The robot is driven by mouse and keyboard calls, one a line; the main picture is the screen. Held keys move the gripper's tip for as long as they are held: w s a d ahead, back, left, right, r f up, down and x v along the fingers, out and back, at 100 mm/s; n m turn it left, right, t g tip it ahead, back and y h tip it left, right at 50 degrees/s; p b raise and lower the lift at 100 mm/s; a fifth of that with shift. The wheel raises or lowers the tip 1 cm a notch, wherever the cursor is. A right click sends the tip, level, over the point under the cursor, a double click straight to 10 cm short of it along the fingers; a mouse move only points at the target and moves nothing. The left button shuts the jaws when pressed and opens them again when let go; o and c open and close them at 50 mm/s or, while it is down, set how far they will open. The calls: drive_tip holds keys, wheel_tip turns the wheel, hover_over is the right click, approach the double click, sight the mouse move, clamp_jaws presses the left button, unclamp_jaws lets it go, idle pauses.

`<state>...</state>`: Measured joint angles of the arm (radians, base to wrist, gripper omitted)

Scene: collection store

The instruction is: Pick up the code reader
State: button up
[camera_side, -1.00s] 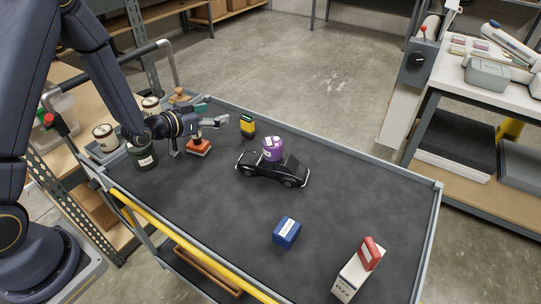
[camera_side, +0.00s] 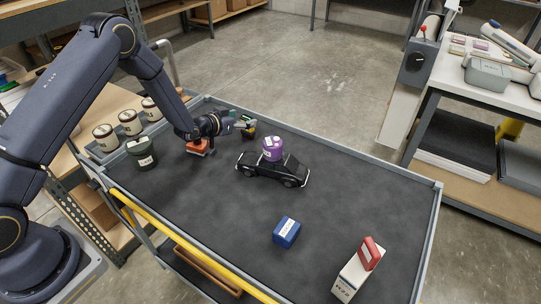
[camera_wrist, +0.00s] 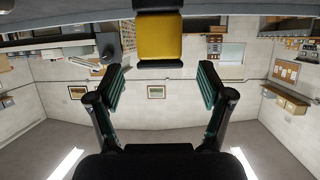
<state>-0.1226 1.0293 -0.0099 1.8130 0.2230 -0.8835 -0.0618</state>
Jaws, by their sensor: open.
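A small yellow and black block-shaped device (camera_side: 249,130), which I take to be the code reader, stands near the far edge of the dark cart top. My gripper (camera_side: 241,125) is right beside it at its left, and partly covers it in the side view. In the wrist view the yellow face (camera_wrist: 160,38) with black ends is centred at the top, ahead of the gap between my open, empty fingers (camera_wrist: 161,84). The fingers appear on either side of its line and do not grip it.
An orange-red handled item (camera_side: 200,148) stands under my wrist.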

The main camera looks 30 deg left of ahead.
sight(246, 118)
drive_tip(key=shift+x, duration=1.55)
drive_tip(key=shift+c, duration=0.4)
drive_tip(key=shift+r, duration=0.1)
drive_tip(key=c, duration=1.3)
